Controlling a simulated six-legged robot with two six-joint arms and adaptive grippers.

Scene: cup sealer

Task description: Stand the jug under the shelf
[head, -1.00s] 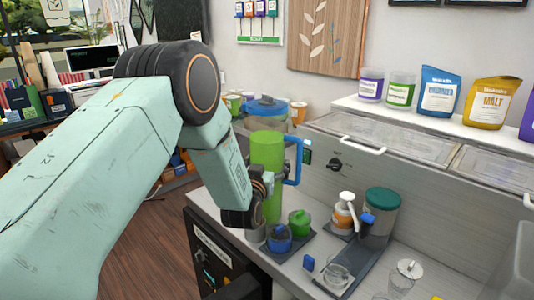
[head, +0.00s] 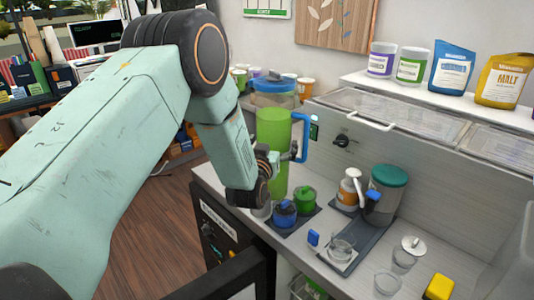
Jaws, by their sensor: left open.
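Whether the fingers touch the jug I cannot tell. The white shelf (head: 420,92) runs along the wall at right, above the counter's back panel, and the jug stands left of it. My right gripper is not in view.
Blue (head: 284,214) and green (head: 305,198) lidded pots stand close to the jug's right foot. A pump bottle (head: 349,190) and a green-lidded canister (head: 386,190) stand further right. Glass cups and a yellow block (head: 439,287) lie near the front. Jars and pouches fill the shelf.

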